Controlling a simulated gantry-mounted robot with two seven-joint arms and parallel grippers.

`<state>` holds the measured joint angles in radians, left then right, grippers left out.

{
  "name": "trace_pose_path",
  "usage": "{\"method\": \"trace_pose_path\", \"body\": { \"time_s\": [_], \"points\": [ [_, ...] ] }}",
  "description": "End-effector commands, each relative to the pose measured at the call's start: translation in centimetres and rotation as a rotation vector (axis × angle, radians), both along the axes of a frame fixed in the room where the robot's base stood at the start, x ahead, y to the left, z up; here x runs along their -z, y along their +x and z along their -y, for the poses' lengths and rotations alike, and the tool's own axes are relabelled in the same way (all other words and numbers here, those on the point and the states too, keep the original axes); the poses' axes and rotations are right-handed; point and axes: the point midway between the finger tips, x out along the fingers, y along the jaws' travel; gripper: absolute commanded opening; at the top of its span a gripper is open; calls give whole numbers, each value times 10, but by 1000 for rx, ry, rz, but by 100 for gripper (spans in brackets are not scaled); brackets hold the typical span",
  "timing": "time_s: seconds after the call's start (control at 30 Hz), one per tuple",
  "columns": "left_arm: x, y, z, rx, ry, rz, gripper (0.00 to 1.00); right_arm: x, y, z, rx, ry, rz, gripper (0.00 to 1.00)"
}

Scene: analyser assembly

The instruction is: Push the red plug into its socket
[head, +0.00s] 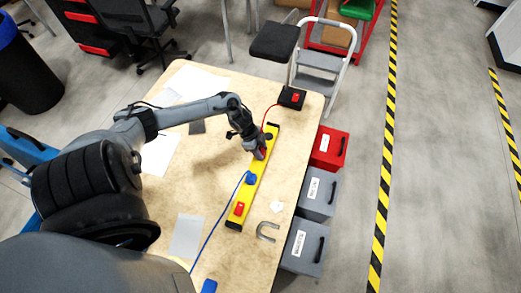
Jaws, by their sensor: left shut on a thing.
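A yellow power strip (246,195) with black ends lies slantwise on the wooden table. My left gripper (259,152) reaches down over the upper half of the strip. It is shut on the red plug (261,154), of which only a small reddish part shows between the fingers. The fingers hide the socket below, so I cannot tell whether the plug is seated. A red cable (266,115) runs from a black box (291,98) toward the gripper. My right gripper is not in view.
A blue plug (251,177) sits on the strip, with a blue cable (216,222) running down-left. A red piece (239,208) is near the strip's lower end. A grey horseshoe-shaped item (267,232) lies right of it. Red and grey boxes (329,147) stand beside the table (225,262).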

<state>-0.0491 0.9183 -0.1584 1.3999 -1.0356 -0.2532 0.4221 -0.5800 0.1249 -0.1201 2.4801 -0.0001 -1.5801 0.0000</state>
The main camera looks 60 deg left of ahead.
Motion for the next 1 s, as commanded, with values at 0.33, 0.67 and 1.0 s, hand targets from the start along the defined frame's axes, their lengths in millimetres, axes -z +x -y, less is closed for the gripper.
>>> {"method": "trace_pose_path", "body": {
  "time_s": [0.33,0.67,1.0],
  "points": [
    [-1,0,0,0,0,0,13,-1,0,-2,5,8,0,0],
    [0,0,0,0,0,0,13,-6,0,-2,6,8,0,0],
    [0,0,0,0,0,0,13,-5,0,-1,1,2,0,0]
  ]
}}
